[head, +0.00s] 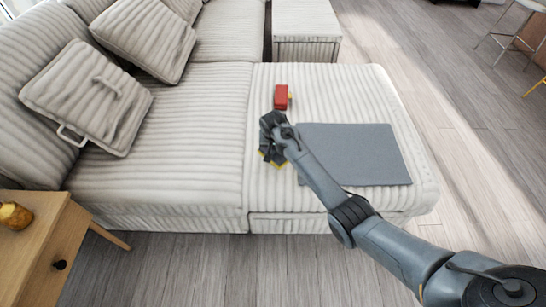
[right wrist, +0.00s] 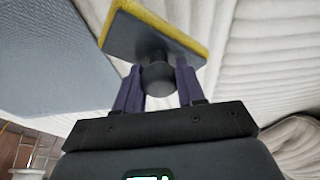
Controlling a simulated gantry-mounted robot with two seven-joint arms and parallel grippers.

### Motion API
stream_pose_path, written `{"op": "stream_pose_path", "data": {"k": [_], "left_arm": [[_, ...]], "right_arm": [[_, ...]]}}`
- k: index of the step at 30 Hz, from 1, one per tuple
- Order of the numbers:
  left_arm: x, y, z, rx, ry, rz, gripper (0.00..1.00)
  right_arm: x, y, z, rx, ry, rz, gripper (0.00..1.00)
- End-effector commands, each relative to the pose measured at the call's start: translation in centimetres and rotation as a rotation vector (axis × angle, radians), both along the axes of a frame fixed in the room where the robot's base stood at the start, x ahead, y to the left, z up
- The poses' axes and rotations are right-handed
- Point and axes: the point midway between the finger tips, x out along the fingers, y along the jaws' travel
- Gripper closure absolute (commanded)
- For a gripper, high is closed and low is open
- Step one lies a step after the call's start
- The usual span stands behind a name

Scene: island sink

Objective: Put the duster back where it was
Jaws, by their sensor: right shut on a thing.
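The duster is a dark grey block with a yellow pad and a round dark knob. In the right wrist view the duster (right wrist: 150,35) sits between the fingers of my right gripper (right wrist: 157,85), which is shut on its knob. In the head view the right gripper (head: 274,143) is over the ribbed sofa seat, left of the grey mat (head: 358,155). There only yellow edges of the duster (head: 267,156) show below the gripper; the rest is hidden. I cannot tell whether the duster touches the seat. My left gripper is not in view.
A red object (head: 281,97) with a small yellow part lies on the sofa (head: 205,150) beyond the gripper. Cushions (head: 88,98) lean at the left. A wooden side table (head: 52,232) stands at the lower left. The seat left of the gripper is clear.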

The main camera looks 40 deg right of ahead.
Motion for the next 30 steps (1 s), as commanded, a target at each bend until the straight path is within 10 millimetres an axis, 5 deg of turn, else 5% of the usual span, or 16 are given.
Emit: {"op": "stream_pose_path", "data": {"k": [12, 25, 26, 30], "left_arm": [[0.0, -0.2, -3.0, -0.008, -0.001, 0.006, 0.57], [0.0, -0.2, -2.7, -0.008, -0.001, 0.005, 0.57], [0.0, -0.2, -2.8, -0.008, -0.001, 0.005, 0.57], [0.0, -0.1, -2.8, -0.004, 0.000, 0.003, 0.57]], "right_arm": [[0.0, 0.0, -4.1, 0.000, 0.000, 0.001, 0.90], [0.0, 0.0, -4.3, 0.000, 0.000, 0.000, 0.90], [0.0, 0.0, -4.3, 0.000, 0.000, 0.000, 0.58], [0.0, 0.0, -4.3, 0.000, 0.000, 0.000, 0.37]]}}
